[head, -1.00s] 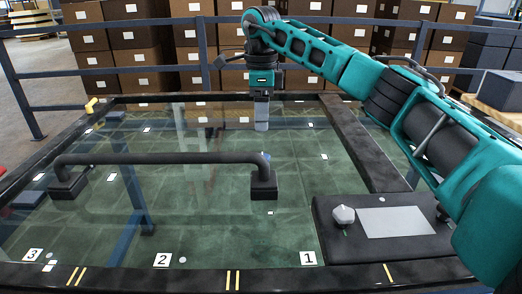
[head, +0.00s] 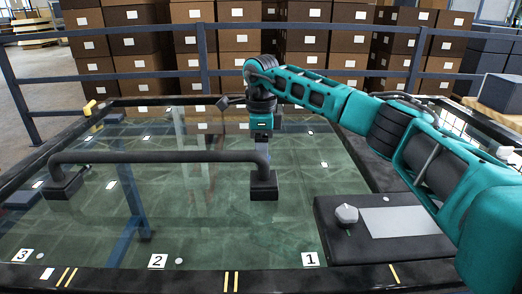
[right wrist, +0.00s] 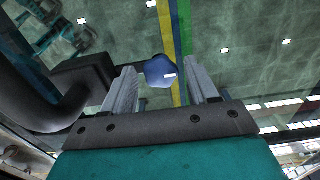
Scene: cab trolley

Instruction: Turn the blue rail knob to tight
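The blue knob (right wrist: 160,72) shows in the right wrist view, with a small white mark on it. It appears between and beyond the two grey fingers of my right gripper (right wrist: 162,67), with gaps on both sides. The fingers are apart and hold nothing. In the head view my right gripper (head: 262,145) points down over the glass panel, just behind the right end of the black handle bar (head: 160,157). I cannot make out the blue knob in the head view. My left gripper is not in view.
A black block with a grey knob (head: 346,214) and a light plate (head: 400,222) sits at the right front. A yellow piece (head: 89,106) is on the left frame. The handle bar's post (right wrist: 85,72) is close left of the fingers. Railings and stacked boxes stand behind.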

